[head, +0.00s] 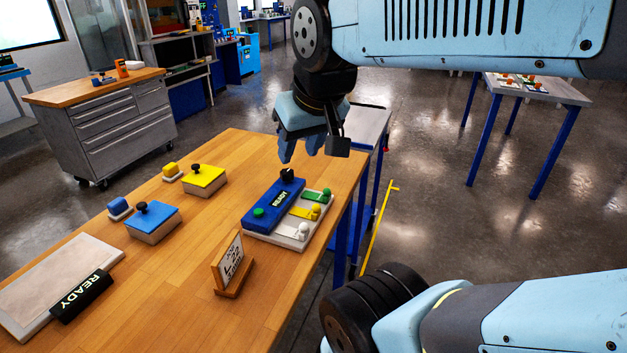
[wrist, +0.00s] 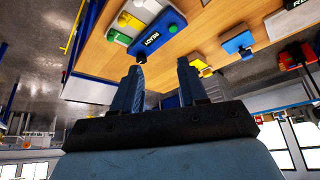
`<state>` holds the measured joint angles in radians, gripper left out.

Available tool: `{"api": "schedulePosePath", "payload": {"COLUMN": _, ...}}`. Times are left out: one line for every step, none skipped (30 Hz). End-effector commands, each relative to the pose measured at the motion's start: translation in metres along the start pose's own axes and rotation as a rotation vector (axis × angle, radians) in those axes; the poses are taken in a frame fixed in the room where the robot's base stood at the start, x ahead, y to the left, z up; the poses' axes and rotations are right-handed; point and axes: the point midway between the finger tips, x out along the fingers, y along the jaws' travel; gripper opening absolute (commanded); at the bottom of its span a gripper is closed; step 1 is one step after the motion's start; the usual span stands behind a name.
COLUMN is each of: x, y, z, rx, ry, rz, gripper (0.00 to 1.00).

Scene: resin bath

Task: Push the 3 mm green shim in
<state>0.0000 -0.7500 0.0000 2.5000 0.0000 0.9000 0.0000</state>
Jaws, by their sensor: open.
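The green shim (head: 312,196) lies in the white tray (head: 267,240), at the far end of a row with a yellow shim (head: 302,212) and a white shim (head: 289,229). A green knob (head: 327,192) stands at its outer end. Its inner end meets the blue block (head: 270,204), which carries a black knob, a green button and a dark label. The green shim also shows in the wrist view (wrist: 117,37). My gripper (head: 300,156) is open and empty, above and beyond the block's far end, apart from it. Its two fingers show in the wrist view (wrist: 163,65).
A sign (head: 232,263) in a wooden holder, with "3 mm" on it, stands in front of the tray. Blue (head: 152,221) and yellow (head: 204,180) lidded blocks sit to the left. A pale plate (head: 58,281) with a READY label lies near left. The table's right edge is close to the tray.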

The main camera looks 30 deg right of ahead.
Motion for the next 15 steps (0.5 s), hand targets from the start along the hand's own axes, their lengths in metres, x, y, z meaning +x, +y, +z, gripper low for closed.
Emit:
{"api": "schedulePosePath", "payload": {"x": 0.000, "y": 0.000, "z": 0.000, "rx": 0.000, "ry": 0.000, "rz": 0.000, "gripper": 0.43}}
{"api": "schedulePosePath", "payload": {"x": 0.000, "y": 0.000, "z": 0.000, "rx": 0.000, "ry": 0.000, "rz": 0.000, "gripper": 0.43}}
{"api": "schedulePosePath", "payload": {"x": 0.000, "y": 0.000, "z": 0.000, "rx": 0.000, "ry": 0.000, "rz": 0.000, "gripper": 0.45}}
{"api": "schedulePosePath", "payload": {"x": 0.000, "y": 0.000, "z": 0.000, "rx": -0.001, "ry": -0.001, "rz": 0.000, "gripper": 0.48}}
{"api": "schedulePosePath", "payload": {"x": 0.000, "y": 0.000, "z": -0.001, "rx": -0.002, "ry": -0.002, "rz": 0.001, "gripper": 0.50}}
{"api": "schedulePosePath", "payload": {"x": 0.000, "y": 0.001, "z": -0.002, "rx": -0.007, "ry": -0.006, "rz": 0.002, "gripper": 0.50}}
{"api": "schedulePosePath", "payload": {"x": 0.001, "y": 0.002, "z": -0.004, "rx": -0.012, "ry": -0.011, "rz": 0.004, "gripper": 0.50}}
{"api": "schedulePosePath", "payload": {"x": 0.002, "y": 0.002, "z": -0.006, "rx": -0.019, "ry": -0.017, "rz": 0.006, "gripper": 0.50}}
{"api": "schedulePosePath", "payload": {"x": 0.004, "y": 0.004, "z": -0.009, "rx": -0.034, "ry": -0.030, "rz": 0.009, "gripper": 0.50}}
{"api": "schedulePosePath", "payload": {"x": 0.005, "y": 0.011, "z": -0.012, "rx": -0.045, "ry": -0.041, "rz": 0.013, "gripper": 0.50}}
{"api": "schedulePosePath", "payload": {"x": 0.007, "y": 0.015, "z": -0.016, "rx": -0.059, "ry": -0.055, "rz": 0.016, "gripper": 0.50}}
{"api": "schedulePosePath", "payload": {"x": 0.010, "y": 0.018, "z": -0.021, "rx": -0.083, "ry": -0.074, "rz": 0.019, "gripper": 0.50}}
{"api": "schedulePosePath", "payload": {"x": 0.013, "y": 0.021, "z": -0.026, "rx": -0.103, "ry": -0.091, "rz": 0.021, "gripper": 0.50}}
{"api": "schedulePosePath", "payload": {"x": 0.016, "y": 0.023, "z": -0.030, "rx": -0.123, "ry": -0.109, "rz": 0.023, "gripper": 0.50}}
{"api": "schedulePosePath", "payload": {"x": 0.021, "y": 0.027, "z": -0.037, "rx": -0.154, "ry": -0.133, "rz": 0.023, "gripper": 0.50}}
